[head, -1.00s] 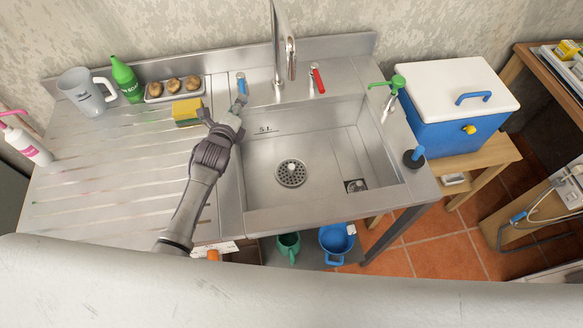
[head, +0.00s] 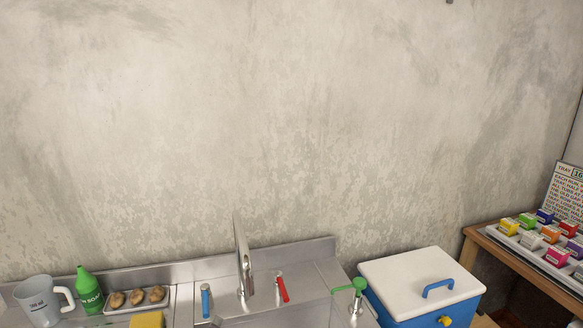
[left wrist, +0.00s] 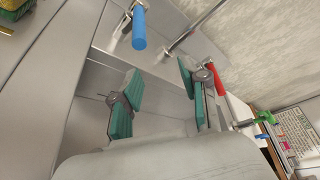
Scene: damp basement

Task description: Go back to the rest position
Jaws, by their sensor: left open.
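My left gripper (left wrist: 160,100) shows in the left wrist view with its two green-padded fingers spread apart and nothing between them. It is over the sink area, with the blue tap handle (left wrist: 139,30) and the red tap handle (left wrist: 215,78) beyond its fingers. Neither handle is held. In the head view the blue handle (head: 206,301), the red handle (head: 283,289) and the steel faucet (head: 243,260) stand at the bottom, and no arm of mine is clearly visible. My right gripper is in neither view.
A grey jug (head: 38,302), green soap bottle (head: 88,289), tray of potatoes (head: 157,306) and yellow sponge (head: 147,320) sit on the left counter. A blue cooler with white lid (head: 415,275) stands right, beside a table with colored boxes (head: 530,238). The wall above is bare.

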